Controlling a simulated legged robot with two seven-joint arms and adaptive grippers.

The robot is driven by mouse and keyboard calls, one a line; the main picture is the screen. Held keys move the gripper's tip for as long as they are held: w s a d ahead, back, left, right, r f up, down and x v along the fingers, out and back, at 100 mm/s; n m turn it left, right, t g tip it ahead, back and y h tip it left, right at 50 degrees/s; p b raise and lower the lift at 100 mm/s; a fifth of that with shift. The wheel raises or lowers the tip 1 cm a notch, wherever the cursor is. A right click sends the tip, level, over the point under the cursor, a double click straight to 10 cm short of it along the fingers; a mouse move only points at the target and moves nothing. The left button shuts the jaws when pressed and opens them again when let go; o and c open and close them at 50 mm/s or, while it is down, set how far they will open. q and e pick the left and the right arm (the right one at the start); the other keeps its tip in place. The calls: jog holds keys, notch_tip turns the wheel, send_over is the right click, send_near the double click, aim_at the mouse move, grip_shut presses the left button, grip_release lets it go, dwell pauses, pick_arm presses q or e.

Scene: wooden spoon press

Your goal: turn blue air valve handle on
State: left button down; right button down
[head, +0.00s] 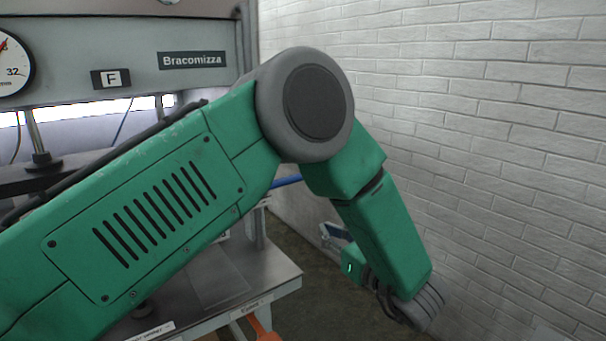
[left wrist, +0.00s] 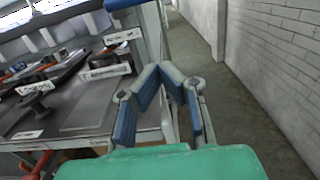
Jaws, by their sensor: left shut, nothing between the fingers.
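A blue bar-like part (head: 287,181) shows in the head view just behind my left arm's elbow. I cannot tell whether it is the air valve handle or a pipe. A blue piece (left wrist: 124,3) also shows at the top edge of the left wrist view, cut off by the frame. My left gripper (head: 331,230) is beyond the press table's right side, partly hidden by its own wrist. In the left wrist view my left gripper (left wrist: 161,70) has its fingertips together with nothing between them. It appears apart from the blue piece. My right gripper is not in view.
The grey press (head: 200,45) with a round gauge (head: 12,62) stands at left. Its metal table (head: 215,285) carries labels and tools in the left wrist view. A white brick wall (head: 470,110) bounds the right side. Free floor (left wrist: 225,110) lies between table and wall.

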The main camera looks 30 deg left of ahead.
pick_arm(q)
jog(key=shift+f, duration=0.1)
jog(key=shift+s, duration=0.1)
jog(key=w+a+r+p, duration=0.1)
jog(key=w+a+r, duration=0.3)
jog(key=a, duration=0.6)
jog(key=shift+r, duration=0.2)
jog(key=shift+w, duration=0.1)
